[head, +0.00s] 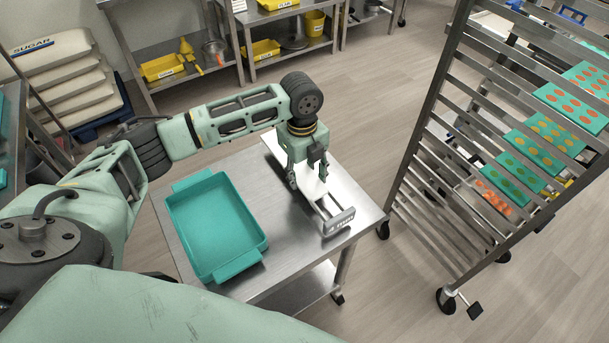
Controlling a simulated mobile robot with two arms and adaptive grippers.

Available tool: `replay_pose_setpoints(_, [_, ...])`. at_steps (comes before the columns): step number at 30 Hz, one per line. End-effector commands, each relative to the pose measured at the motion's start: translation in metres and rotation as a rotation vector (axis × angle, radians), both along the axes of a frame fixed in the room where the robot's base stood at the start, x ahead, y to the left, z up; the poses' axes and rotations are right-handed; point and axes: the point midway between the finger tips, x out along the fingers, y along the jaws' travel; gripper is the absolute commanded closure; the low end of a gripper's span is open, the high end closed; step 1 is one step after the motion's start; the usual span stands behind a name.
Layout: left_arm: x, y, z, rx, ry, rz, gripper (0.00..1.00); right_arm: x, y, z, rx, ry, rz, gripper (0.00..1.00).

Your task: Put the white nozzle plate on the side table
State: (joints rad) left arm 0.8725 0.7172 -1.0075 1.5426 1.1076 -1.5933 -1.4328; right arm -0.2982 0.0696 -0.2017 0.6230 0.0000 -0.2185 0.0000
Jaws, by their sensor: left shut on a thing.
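The white nozzle plate (342,191) is long and flat, with a grey marked handle bar at its near end. It lies over the right part of the steel side table (215,163), level or nearly so. I cannot tell whether it touches the tabletop or hangs just above it. My left gripper (309,188) points down and is shut on the nozzle plate near its middle, hiding part of it. My right gripper is not in view.
A teal tray (262,243) stands on the left part of the side table. A tall wheeled rack (432,130) with teal gummy moulds (541,147) stands at the right. Shelving with yellow bins (163,67) is behind. Sugar sacks (60,50) are at the far left. Open floor lies between table and rack.

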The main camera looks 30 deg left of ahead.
Motion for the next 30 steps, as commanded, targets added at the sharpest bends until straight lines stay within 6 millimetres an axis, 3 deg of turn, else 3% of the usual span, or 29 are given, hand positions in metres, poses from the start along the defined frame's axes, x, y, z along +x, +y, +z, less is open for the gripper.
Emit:
replay_pose_setpoints(5, [0.0, 0.0, -0.018, 0.0, 0.0, -0.001, 0.91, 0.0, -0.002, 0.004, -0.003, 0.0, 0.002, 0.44])
replay_pose_setpoints(15, [0.0, 0.0, -0.022, 0.0, -0.001, -0.001, 0.91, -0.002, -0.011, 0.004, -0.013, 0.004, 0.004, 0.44])
replay_pose_setpoints(16, [0.0, 0.0, -0.022, 0.001, -0.001, -0.001, 0.53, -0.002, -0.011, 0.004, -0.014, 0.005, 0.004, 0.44])
replay_pose_setpoints(22, [0.0, 0.0, -0.022, 0.001, -0.001, -0.001, 0.37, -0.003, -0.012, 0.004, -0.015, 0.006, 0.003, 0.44])
replay_pose_setpoints(30, [0.0, 0.0, -0.021, 0.001, -0.001, -0.001, 0.37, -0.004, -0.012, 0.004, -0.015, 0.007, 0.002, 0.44])
